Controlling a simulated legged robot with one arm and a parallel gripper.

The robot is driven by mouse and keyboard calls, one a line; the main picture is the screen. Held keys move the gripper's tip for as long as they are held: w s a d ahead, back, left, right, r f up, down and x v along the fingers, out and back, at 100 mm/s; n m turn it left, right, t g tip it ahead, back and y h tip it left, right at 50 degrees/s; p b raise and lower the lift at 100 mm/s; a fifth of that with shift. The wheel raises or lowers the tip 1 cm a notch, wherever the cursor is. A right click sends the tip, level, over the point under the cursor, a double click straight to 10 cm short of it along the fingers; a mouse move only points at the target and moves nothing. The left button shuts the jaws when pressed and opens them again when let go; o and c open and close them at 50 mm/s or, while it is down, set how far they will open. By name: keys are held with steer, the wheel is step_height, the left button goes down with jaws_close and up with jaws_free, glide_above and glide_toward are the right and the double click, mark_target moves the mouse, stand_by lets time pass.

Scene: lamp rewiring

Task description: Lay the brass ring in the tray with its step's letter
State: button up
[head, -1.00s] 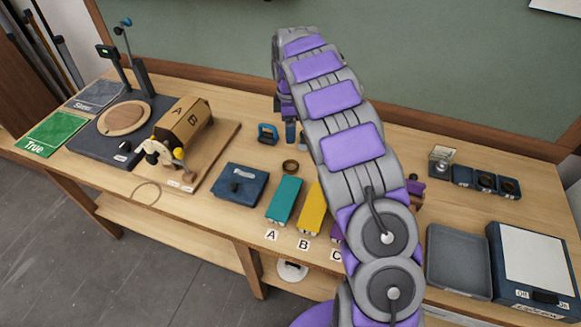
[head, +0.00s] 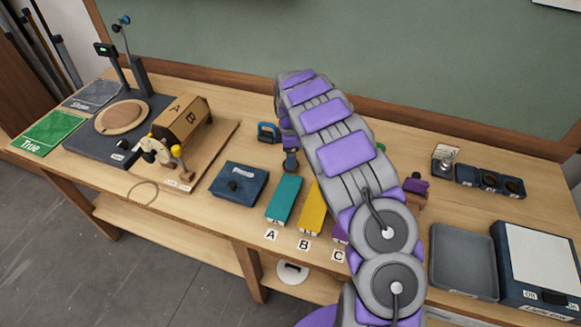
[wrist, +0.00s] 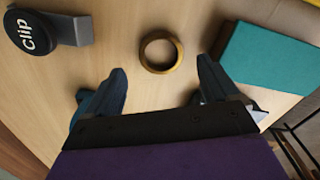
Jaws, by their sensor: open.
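The brass ring (wrist: 160,51) lies flat on the wooden table in the wrist view, just beyond and between my fingertips. My gripper (wrist: 162,75) is open and empty above the table; neither finger touches the ring. In the head view my gripper (head: 290,160) is low over the table and hides the ring. The teal (head: 284,198), yellow (head: 312,208) and purple (head: 340,233) pieces stand in a row behind letter cards A, B and C. The teal piece (wrist: 268,58) is right of the ring in the wrist view.
A round black piece marked "clip" (wrist: 33,32) is left of the ring. A navy box (head: 239,183) is left of the teal piece. A wooden stand with a lettered block (head: 181,122) is farther left. A grey tray (head: 463,260) and small dark bins (head: 490,180) are at right.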

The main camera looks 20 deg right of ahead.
step_height(320, 180, down, 4)
steer(key=shift+f+b, duration=0.1)
steer(key=shift+b, duration=0.4)
steer(key=shift+s, duration=0.1)
steer(key=c, duration=1.2)
steer(key=shift+r, duration=0.2)
step_height(320, 180, up, 9)
steer(key=p, duration=0.2)
steer(key=s+a+r+m, duration=0.1)
steer(key=s+a+m, duration=0.1)
steer(key=s+m, duration=0.2)
steer(key=s+a+m, duration=0.2)
steer(key=s+m, duration=0.2)
steer(key=m, duration=0.2)
steer(key=s+a+r+m, duration=0.1)
steer(key=s+a+m, duration=0.1)
steer(key=s+m, duration=0.2)
steer(key=shift+a+r+m, duration=0.15)
steer(key=shift+r+m, duration=0.15)
steer(key=shift+m, duration=0.4)
